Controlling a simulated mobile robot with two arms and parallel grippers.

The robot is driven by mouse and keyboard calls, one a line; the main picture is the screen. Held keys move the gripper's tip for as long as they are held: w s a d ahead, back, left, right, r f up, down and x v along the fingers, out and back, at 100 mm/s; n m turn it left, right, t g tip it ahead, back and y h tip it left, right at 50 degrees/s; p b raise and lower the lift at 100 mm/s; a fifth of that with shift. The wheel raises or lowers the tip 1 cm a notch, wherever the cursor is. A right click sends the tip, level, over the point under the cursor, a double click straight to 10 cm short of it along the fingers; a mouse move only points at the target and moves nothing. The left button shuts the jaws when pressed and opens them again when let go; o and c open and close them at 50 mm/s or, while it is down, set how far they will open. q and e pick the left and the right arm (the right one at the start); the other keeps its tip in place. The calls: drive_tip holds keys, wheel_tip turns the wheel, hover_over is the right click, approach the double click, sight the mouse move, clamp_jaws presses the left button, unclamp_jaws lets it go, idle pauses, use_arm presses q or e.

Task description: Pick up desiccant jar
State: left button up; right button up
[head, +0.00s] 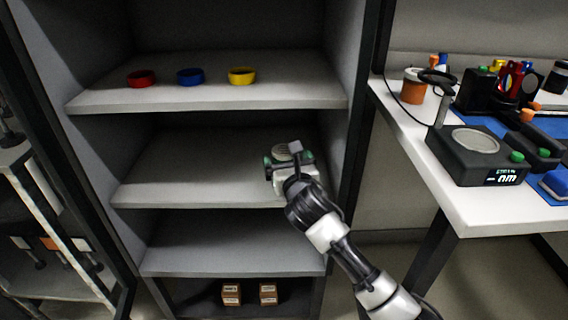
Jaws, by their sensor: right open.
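My right gripper (289,162) reaches in from the lower right to the middle shelf of the open cabinet. Its jaws are open, with green parts at either side. A pale round thing with a ribbed top (282,151) shows at the jaws, probably the desiccant jar. The gripper and wrist hide most of it, and I cannot tell whether the fingers touch it. My left gripper is not in view.
The cabinet's upper shelf (210,97) holds red (141,78), blue (190,76) and yellow (242,76) rings. Two small brown boxes (231,294) (268,293) stand at the bottom. The white bench (455,205) at right carries instruments. The middle shelf's left side is clear.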

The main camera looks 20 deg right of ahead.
sight(284, 149)
drive_tip(key=w, duration=0.1)
drive_tip(key=w+b, duration=0.1)
drive_tip(key=w, duration=0.1)
drive_tip(key=w+d, duration=0.1)
drive_tip(key=shift+w+f+b, duration=0.15)
drive_tip(key=shift+f+b, duration=0.2)
drive_tip(key=shift+w, duration=0.5)
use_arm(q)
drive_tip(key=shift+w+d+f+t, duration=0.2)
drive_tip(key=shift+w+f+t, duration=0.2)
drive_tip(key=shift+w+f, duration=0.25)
use_arm(e)
drive_tip(key=shift+r, duration=0.1)
drive_tip(key=c, duration=1)
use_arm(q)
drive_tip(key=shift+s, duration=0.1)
use_arm(e)
drive_tip(key=shift+c, duration=0.2)
